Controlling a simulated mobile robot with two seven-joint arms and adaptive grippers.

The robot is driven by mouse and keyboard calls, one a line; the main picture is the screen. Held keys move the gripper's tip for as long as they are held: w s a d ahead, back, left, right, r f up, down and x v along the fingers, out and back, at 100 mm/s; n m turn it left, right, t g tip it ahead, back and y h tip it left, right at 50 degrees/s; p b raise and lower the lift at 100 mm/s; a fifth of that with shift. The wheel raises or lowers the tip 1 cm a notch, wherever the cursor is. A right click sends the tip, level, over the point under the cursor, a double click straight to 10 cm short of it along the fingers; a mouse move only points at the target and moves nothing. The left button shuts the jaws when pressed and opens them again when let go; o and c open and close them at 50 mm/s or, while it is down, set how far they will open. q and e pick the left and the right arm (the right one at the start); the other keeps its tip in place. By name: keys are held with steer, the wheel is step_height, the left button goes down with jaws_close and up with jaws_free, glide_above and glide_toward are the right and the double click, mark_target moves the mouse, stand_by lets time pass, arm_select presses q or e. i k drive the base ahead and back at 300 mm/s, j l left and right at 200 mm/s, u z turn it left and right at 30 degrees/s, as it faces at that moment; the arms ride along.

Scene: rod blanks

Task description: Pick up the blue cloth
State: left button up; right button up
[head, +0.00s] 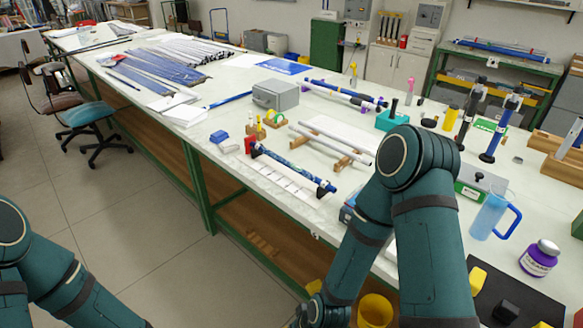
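I cannot tell for certain which thing is the blue cloth. A flat blue sheet (282,66) lies on the long white table (215,162), behind the grey box. A small blue item (219,136) lies near the table's front edge, left of the rod rack; it is too small to tell whether it is folded cloth. My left arm shows only at the lower left, and its gripper is out of view.
A grey box (275,96) and a blue rod (292,166) on a rack stand mid-table. Blue and white rods (160,72) lie farther back. A blue-handled jug (494,213) and purple-labelled jar (539,258) stand at right. A chair (84,112) is at left; the floor in front is clear.

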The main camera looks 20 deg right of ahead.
mark_target(217, 137)
steer(key=i+j+z, duration=0.25)
steer(key=i+j, duration=1.35)
steer(key=i, duration=0.05)
